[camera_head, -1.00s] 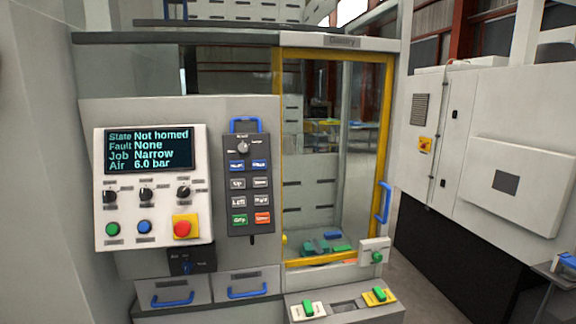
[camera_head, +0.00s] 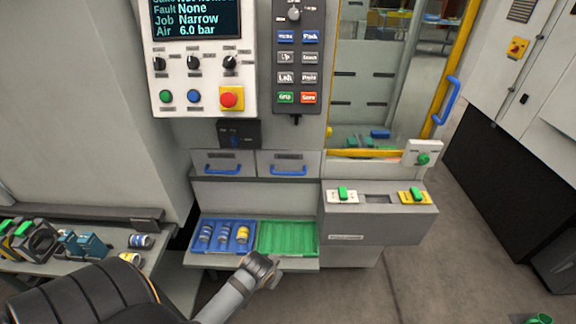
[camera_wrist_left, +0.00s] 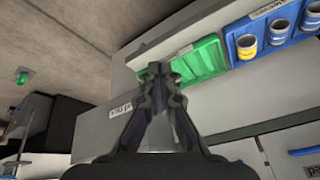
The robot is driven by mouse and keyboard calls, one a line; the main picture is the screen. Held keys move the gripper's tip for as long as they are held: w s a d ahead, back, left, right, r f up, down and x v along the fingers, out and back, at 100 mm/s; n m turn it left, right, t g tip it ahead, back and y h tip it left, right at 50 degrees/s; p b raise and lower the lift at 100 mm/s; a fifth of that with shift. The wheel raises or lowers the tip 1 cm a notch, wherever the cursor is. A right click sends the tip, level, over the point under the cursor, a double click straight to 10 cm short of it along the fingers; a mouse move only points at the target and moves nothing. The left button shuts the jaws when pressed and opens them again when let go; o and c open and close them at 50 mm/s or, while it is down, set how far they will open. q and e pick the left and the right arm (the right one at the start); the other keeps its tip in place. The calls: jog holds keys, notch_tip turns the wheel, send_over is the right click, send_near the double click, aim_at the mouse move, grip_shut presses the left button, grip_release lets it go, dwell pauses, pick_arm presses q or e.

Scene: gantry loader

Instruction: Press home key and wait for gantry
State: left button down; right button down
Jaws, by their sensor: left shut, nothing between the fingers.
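The grey key pendant (camera_head: 298,60) hangs right of the display panel. Two blue keys (camera_head: 285,36) sit in its upper part; the left one seems to be the home key, though its label is blurred. The display (camera_head: 196,18) reads Fault None, Job Narrow, Air 6.0 bar; its state line is cut off at the top. My left gripper (camera_head: 262,268) is low, in front of the tray shelf, well below the pendant. In the left wrist view its fingers (camera_wrist_left: 160,70) are together and empty, in front of the green tray. My right gripper is not in view.
A blue tray (camera_head: 222,223) with several cylinders and an empty green tray (camera_head: 287,222) sit on the shelf. A grey box with two green switches (camera_head: 378,198) juts out at right. A side bench (camera_head: 100,266) stands at left. A yellow-framed door (camera_head: 455,62) is right of the pendant.

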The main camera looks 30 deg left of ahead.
pick_arm(q)
jog(key=w+a+r+n+t+y, duration=0.15)
jog(key=w+r, duration=0.25)
jog(key=r, duration=0.4)
jog(key=w+a+r+n+t, duration=0.1)
jog(key=w+r+t, duration=0.25)
jog(key=r, duration=0.35)
jog(key=w+a+r+n+t, duration=0.1)
jog(key=w+r, duration=0.4)
jog(key=r, duration=0.3)
jog(key=n+t+y, duration=0.3)
jog(key=n+t, duration=0.1)
jog(key=t, duration=0.4)
send_near(286, 36)
jog(key=d+f, duration=0.4)
jog(key=f, duration=0.3)
notch_tip(286, 36, up, 12)
jog(key=s+n+t, duration=0.1)
jog(key=t, duration=0.2)
jog(key=shift+s+a+y, duration=0.15)
jog(key=shift+a+y, duration=0.2)
jog(key=shift+a, duration=0.05)
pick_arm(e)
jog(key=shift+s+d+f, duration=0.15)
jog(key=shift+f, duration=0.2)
pick_arm(q)
jog(key=shift+f, duration=0.15)
